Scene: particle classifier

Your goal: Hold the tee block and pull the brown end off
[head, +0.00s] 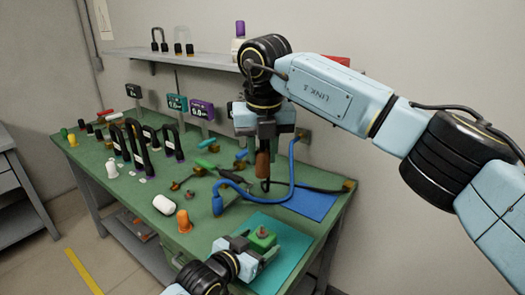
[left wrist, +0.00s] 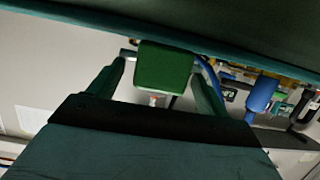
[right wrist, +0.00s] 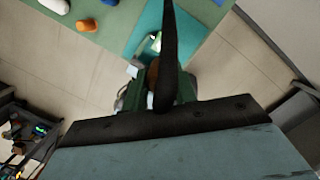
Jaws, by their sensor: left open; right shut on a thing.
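The green tee block (head: 262,239) sits over the teal mat at the front of the bench, with a small round fitting on its top. My left gripper (head: 252,246) is around it, open, one finger on each side; the block (left wrist: 166,70) shows between the fingers in the left wrist view. My right gripper (head: 264,128) is shut on the brown end (head: 262,164), high above the bench and apart from the tee block. A thin black piece hangs beside the brown end. In the right wrist view the brown end (right wrist: 153,75) is partly hidden behind a dark strip.
The teal mat (head: 288,246) and a blue mat (head: 312,204) lie on the green bench. A blue hose (head: 291,165) arches near my right gripper. An orange piece (head: 184,221), a white cylinder (head: 164,205) and black padlocks (head: 136,148) stand to the left.

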